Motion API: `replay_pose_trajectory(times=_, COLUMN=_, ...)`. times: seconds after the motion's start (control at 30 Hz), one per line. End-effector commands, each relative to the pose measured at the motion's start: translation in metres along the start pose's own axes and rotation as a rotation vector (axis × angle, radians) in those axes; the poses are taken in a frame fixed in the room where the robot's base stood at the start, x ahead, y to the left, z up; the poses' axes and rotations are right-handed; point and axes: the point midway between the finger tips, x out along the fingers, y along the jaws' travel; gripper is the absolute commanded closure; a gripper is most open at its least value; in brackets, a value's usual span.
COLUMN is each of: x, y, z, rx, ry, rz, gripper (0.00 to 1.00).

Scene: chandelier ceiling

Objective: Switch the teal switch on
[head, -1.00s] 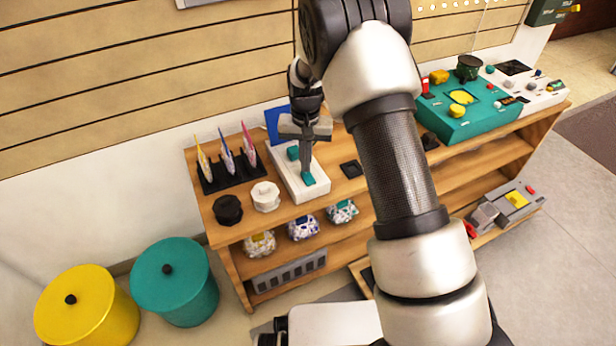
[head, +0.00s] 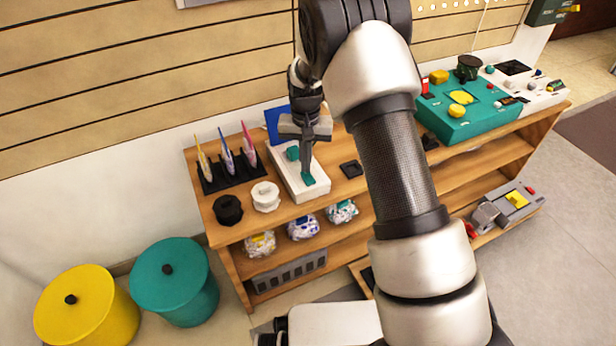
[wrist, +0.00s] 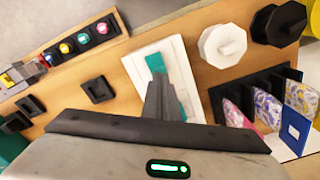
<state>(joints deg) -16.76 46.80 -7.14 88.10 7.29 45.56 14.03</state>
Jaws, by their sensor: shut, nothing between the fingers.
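The teal switch (head: 309,179) sits on a white base plate (head: 291,186) on the wooden shelf top. A second teal part (head: 292,153) shows on the same plate, farther back. My gripper (head: 307,172) is shut and empty, pointing down with its tips at the teal switch; they look to touch it or hover just above. In the wrist view the shut fingers (wrist: 160,98) cover part of the teal switch (wrist: 156,63) on its white plate (wrist: 180,62).
A black knob (head: 228,209) and a white knob (head: 265,196) stand left of the plate. A black rack with several colored packets (head: 227,158) is behind them. A black square (head: 351,169) lies to the right, and a teal box (head: 468,108) stands farther right.

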Motion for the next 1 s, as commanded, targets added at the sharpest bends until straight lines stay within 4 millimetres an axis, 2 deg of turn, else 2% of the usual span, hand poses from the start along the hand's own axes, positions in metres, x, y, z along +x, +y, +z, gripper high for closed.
replay_pose_trajectory(times=1.0, x=0.013, y=0.0, z=0.0, rx=0.0, ry=0.0, rz=0.0, gripper=1.0)
